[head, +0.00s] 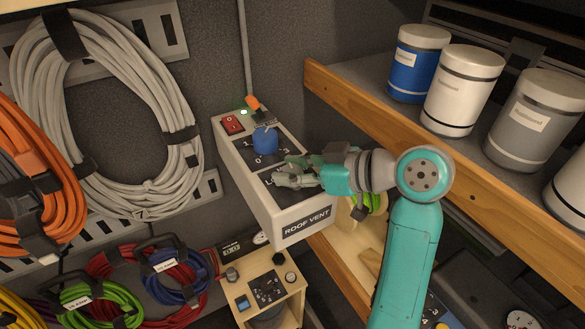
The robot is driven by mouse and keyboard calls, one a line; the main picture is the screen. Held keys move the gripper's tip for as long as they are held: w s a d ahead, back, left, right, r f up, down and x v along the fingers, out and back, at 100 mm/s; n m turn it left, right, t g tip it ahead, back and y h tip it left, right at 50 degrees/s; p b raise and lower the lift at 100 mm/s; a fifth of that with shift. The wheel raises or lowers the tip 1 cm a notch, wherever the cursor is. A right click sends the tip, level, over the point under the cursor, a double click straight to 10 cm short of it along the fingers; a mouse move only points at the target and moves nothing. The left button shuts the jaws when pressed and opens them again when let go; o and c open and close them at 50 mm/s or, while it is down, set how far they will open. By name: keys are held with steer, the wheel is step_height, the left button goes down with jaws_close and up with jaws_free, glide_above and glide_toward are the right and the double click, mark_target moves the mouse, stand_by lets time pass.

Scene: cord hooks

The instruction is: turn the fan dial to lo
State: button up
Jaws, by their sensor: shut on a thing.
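A grey control box (262,207) labelled ROOF VENT stands against the wall in the middle of the head view. My gripper (284,176) reaches in from the right over a second dark panel, nearer the labelled end. Its fingers are shut on a dial there, which they almost fully hide. I cannot read that dial's setting or its name. The blue dial stands free, just beyond the fingers.
A red switch (232,124), a lit green lamp and an orange-tipped lever (253,102) sit at the box's far end. A wooden-edged shelf (400,120) with several cans runs along the right. Coiled cords (110,110) hang at left. A small wooden stand (265,290) is below.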

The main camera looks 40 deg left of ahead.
mark_target(292, 170)
steer(key=shift+n+g+h, duration=0.4)
steer(key=shift+n+g, duration=0.7)
steer(key=shift+g, duration=0.1)
steer(key=o, duration=1.2)
steer(key=shift+c, duration=0.2)
step_height(292, 170, up, 10)
steer(key=shift+f, duration=0.1)
